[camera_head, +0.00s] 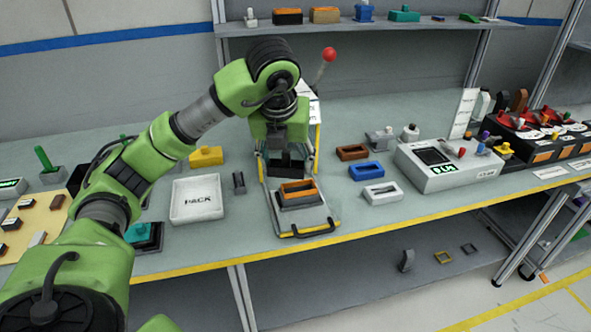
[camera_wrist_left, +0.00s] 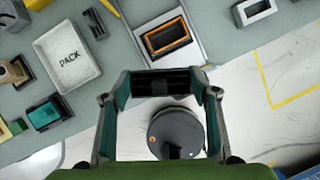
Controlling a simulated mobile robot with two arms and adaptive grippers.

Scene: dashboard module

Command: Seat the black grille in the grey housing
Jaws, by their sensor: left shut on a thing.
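My left gripper (camera_head: 284,168) is shut on the black grille (camera_wrist_left: 163,82), a dark slatted piece between its fingers in the left wrist view. In the head view the grille is hard to tell from the dark fingers. The gripper hangs above the bench, just behind the grey housing (camera_head: 301,204). The housing sits on a pale plate and has an orange frame (camera_head: 298,188) in its top, with a dark opening inside. The orange frame also shows in the left wrist view (camera_wrist_left: 167,38), beyond the grille and apart from it. My right gripper is not in view.
A white PACK tray (camera_head: 197,213) stands left of the plate, with a small dark part (camera_head: 239,183) between them. Brown (camera_head: 352,152), blue (camera_head: 366,171) and white (camera_head: 382,193) frames lie to the right. A red-knobbed lever (camera_head: 329,55) rises behind the gripper.

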